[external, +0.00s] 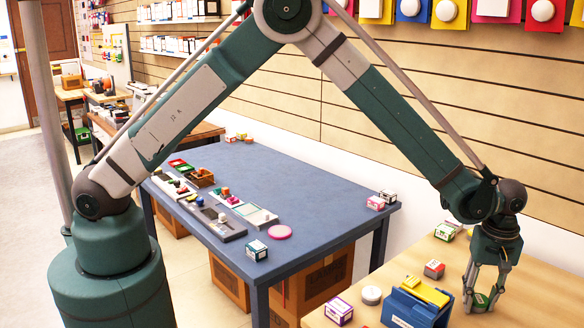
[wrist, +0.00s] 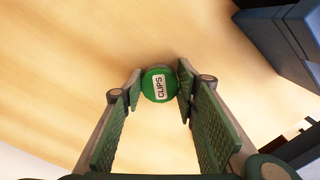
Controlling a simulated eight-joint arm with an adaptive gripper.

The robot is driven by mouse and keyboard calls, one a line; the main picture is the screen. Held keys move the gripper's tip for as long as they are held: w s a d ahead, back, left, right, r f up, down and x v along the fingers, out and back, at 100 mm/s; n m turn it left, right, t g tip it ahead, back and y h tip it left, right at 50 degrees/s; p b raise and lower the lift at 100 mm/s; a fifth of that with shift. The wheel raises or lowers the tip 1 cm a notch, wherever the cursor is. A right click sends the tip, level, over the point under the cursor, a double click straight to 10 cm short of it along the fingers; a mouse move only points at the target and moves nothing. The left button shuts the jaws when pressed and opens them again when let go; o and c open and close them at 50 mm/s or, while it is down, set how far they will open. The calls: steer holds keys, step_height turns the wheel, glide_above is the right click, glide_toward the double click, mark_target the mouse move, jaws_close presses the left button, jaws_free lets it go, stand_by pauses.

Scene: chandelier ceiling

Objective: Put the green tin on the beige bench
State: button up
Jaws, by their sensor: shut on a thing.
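The green tin (wrist: 152,85) is small and round, with a white "CLIPS" label on its top. My gripper (wrist: 158,88) is shut on it, with a fingertip pad on each side. In the external view my gripper (external: 484,298) points down at the right end of the beige bench (external: 405,262); the tin shows only partly between the fingers there. The pale wood surface also fills the wrist view (wrist: 60,70). The tin is at or just above this surface; I cannot tell whether it touches.
A blue bin (external: 408,309) with a yellow top item stands close left of my gripper. A white round tin (external: 371,295), a purple box (external: 339,311) and a red box (external: 434,269) are nearby. A blue table (external: 320,205) with several small items stands behind left.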

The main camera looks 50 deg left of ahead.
mark_target(479, 300)
steer(key=o, duration=0.9)
steer(key=shift+f, duration=0.1)
step_height(479, 300, up, 12)
steer(key=shift+r+p, duration=0.15)
steer(key=shift+p, duration=0.3)
stand_by(0.4)
